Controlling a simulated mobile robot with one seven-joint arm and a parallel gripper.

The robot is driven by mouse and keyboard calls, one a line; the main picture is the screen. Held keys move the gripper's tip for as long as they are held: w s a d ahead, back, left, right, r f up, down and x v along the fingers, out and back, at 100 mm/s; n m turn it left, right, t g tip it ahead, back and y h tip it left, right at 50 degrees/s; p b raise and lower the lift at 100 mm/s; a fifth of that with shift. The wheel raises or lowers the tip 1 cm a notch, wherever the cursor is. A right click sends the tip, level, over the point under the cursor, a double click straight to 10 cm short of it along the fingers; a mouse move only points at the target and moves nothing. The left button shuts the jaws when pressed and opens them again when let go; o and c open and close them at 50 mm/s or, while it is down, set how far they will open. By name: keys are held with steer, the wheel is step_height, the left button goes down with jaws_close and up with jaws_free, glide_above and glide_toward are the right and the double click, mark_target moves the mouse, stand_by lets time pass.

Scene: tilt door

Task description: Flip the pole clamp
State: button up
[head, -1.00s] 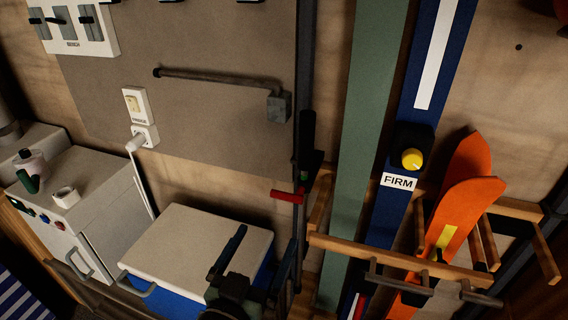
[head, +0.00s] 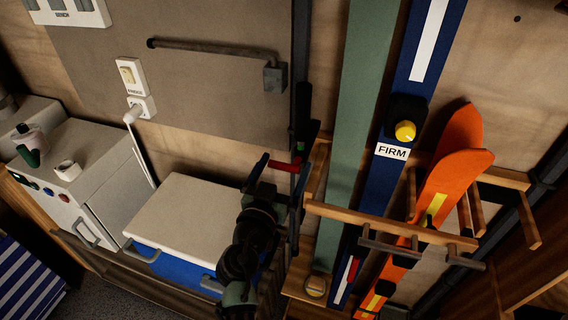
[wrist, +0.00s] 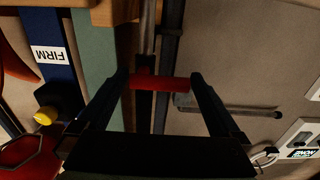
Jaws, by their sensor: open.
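The pole clamp's red lever (head: 284,165) sticks out to the left from a dark upright pole (head: 302,70). It lies roughly level in the head view. In the wrist view the red lever (wrist: 160,83) crosses the middle of the picture. My gripper (head: 281,172) is open and empty, right at the lever. In the wrist view its two fingertips (wrist: 160,80) appear on either side of the lever's two ends. I see no clear contact. My gripper hides part of the pole below the clamp.
Green (head: 361,120) and blue (head: 410,85) boards stand close right of the pole. Orange skis (head: 452,180) rest in a wooden rack (head: 385,222). A cooler (head: 190,220) stands lower left. A grey bar (head: 205,46) juts from the wall panel.

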steer(key=shift+w, duration=0.25)
steer(key=c, duration=1.2)
steer(key=shift+o, duration=0.2)
